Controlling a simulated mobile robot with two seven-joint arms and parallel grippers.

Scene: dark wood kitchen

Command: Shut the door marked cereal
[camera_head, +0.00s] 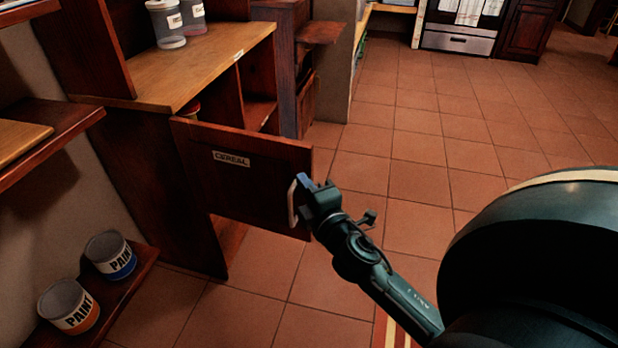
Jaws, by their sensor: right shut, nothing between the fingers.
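The dark wood door marked CEREAL (245,187) stands swung open from the cabinet (160,165), with a gap showing the inside behind it. Its white label is near the top left of the panel. A pale upright handle (292,203) sits near the door's right edge. My right gripper (303,186) is shut and at the handle, with its fingertips beside or against it; I cannot tell whether they touch. The left gripper is not in view.
Clear containers (167,22) stand on the wooden counter (190,68) above. Two paint cans, one blue-labelled (110,256) and one orange-labelled (69,306), sit on a low shelf at left. Open tiled floor (430,170) lies to the right of the door.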

